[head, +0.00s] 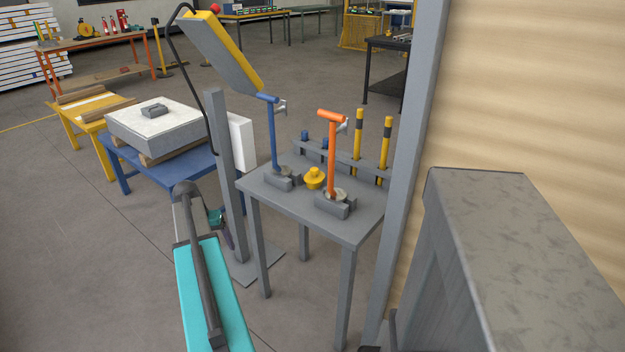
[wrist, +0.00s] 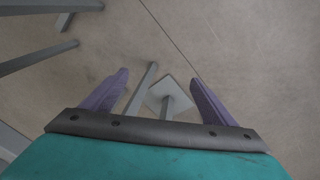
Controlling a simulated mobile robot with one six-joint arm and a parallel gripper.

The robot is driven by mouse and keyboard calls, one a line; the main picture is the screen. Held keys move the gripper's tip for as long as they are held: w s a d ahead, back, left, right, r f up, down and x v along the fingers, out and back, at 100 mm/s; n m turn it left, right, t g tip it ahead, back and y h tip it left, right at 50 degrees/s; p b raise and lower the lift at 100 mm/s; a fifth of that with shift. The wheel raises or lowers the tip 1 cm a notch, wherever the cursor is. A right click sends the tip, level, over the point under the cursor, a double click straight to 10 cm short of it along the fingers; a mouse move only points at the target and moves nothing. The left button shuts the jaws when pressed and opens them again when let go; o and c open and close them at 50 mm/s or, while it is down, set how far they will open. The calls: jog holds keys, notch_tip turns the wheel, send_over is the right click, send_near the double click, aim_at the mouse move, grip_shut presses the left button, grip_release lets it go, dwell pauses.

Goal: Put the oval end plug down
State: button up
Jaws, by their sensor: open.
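A yellow knobbed piece (head: 314,178), which looks like the end plug, sits on the grey table (head: 290,213) between the blue and orange upright tools. I cannot tell its oval shape at this size. My gripper (head: 228,236) is low, left of the table and beside the grey post. In the wrist view my gripper (wrist: 156,88) has its two purple fingers spread wide, with nothing between them. The floor and a post's square foot show below and between the fingers. The plug is not in the wrist view.
A blue-handled tool (head: 272,135) and an orange-handled tool (head: 332,150) stand in grey blocks on the table. Yellow-black pins (head: 384,150) stand behind. The grey post (head: 228,180) carries a slanted panel. A blue bench (head: 150,160) holds a pale slab. A large grey block (head: 520,240) is at right.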

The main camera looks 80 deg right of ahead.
jog(key=s+d+r+m+p, duration=0.1)
jog(key=s+d+r+m, duration=0.2)
jog(key=s+d+r, duration=0.85)
jog(key=m+g+h+p, duration=0.1)
jog(key=m+h, duration=0.1)
jog(key=m, duration=0.3)
send_near(312, 170)
jog(key=r, duration=0.2)
jog(key=shift+w+a, duration=0.1)
jog(key=shift+a, duration=0.2)
jog(key=shift+w, duration=0.1)
jog(key=shift+x, duration=4.25)
jog(key=shift+d, duration=0.1)
